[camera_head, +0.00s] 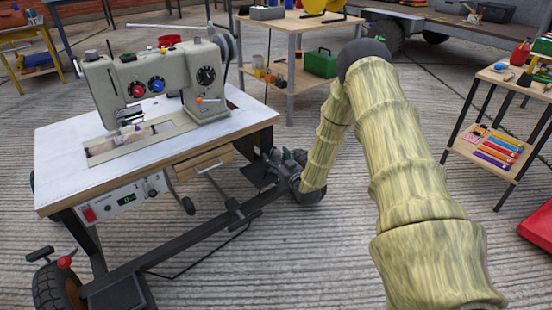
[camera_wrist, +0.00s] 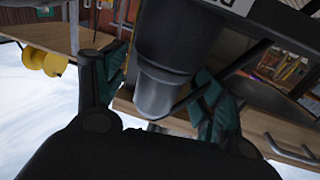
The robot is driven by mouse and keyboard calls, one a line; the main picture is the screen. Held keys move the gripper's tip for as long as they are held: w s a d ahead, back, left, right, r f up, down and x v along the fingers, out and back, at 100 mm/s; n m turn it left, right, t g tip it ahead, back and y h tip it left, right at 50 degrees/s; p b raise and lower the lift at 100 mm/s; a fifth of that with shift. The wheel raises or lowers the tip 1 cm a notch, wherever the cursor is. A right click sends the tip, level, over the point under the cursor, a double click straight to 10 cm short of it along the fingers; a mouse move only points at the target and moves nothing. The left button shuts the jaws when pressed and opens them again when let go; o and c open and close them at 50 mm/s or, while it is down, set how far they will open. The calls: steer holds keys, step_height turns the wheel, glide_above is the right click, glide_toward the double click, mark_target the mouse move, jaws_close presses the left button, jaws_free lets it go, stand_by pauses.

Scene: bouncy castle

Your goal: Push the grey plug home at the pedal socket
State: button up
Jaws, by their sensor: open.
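In the wrist view, a light grey round plug (camera_wrist: 158,92) sits between my fingers, its upper end against a wider dark grey round body (camera_wrist: 178,35) that looks like the socket. I cannot tell how deep the plug sits. My gripper (camera_wrist: 158,100) is open, with one green-padded finger on each side of the plug and the palm below it in the picture. In the head view, my gripper (camera_head: 272,162) is low at the right side of the sewing table (camera_head: 60,142), by its underside. The plug and socket cannot be made out there.
A sewing machine (camera_head: 160,80) stands on the table, with a wooden drawer (camera_head: 204,163) and a control box (camera_head: 122,198) beneath. A dark frame bar (camera_head: 190,238) and a wheel (camera_head: 55,288) are low down.

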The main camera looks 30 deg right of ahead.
steer(key=s, duration=1.1)
steer(key=shift+s+a, duration=0.35)
steer(key=shift+a, duration=0.1)
steer(key=shift+a, duration=0.1)
steer(key=s+a+f+g+y+p, duration=0.1)
steer(key=s+a+f+g+p, duration=0.2)
steer(key=s+a+f+g, duration=0.35)
steer(key=s+a+f+g+y+p, duration=0.1)
steer(key=s+a+f+g+p, duration=0.25)
steer(key=s+a, duration=0.6)
steer(key=s+a+g+p, duration=0.35)
steer(key=s+a, duration=0.25)
steer(key=s, duration=0.7)
steer(key=s+a+g+p, duration=0.2)
steer(key=s+a+g, duration=0.3)
steer(key=s, duration=0.7)
step_height(320, 180, up, 37)
steer(key=p, duration=3.7)
steer(key=shift+w+a+h, duration=0.15)
steer(key=shift+w+h, duration=0.05)
steer(key=shift+h, duration=0.2)
